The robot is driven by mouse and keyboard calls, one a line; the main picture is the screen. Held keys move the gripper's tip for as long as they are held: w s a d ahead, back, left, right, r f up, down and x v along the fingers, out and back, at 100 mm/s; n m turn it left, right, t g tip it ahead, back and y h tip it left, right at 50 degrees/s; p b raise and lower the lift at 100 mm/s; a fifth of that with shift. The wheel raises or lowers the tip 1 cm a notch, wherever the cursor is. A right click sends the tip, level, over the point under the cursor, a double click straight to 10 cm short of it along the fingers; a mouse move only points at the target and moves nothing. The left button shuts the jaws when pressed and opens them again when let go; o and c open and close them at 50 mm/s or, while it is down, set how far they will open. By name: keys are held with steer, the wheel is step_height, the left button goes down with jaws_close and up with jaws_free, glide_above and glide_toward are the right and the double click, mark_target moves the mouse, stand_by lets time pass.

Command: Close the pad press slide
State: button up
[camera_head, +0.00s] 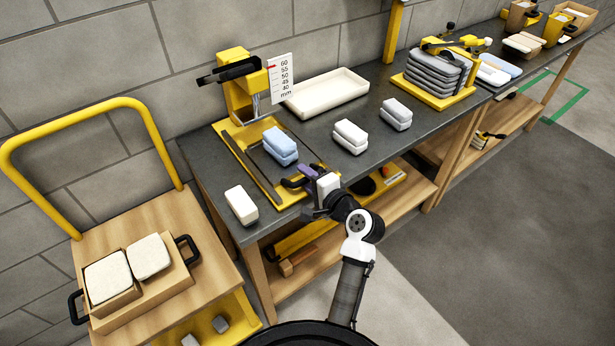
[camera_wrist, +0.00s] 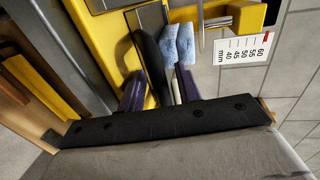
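The pad press (camera_head: 238,88) stands at the back left of the bench, a yellow frame with a black lever and a millimetre scale. Its slide (camera_head: 262,160) lies out in front of the press head, with a stack of blue pads (camera_head: 281,141) on it; the pads also show in the wrist view (camera_wrist: 179,45). A black handle (camera_wrist: 148,52) is at the slide's front. My gripper (camera_head: 297,176) is at the slide's front end. In the wrist view its purple fingers (camera_wrist: 160,88) are apart, with the handle between them; whether they touch it I cannot tell.
White pad stacks stand left (camera_head: 241,204) and right (camera_head: 350,136) of the press. A white tray (camera_head: 326,92) lies behind, and a yellow rack of grey pads (camera_head: 437,72) stands further right. A yellow-handled cart (camera_head: 205,235) with boxed pads is at left.

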mark_target(290, 162)
jaws_close()
steer(key=shift+r+x, duration=0.2)
steer(key=shift+x, duration=0.75)
steer(key=shift+r+x, duration=0.2)
steer(key=shift+x, duration=0.75)
steer(key=shift+w, duration=0.1)
jaws_free()
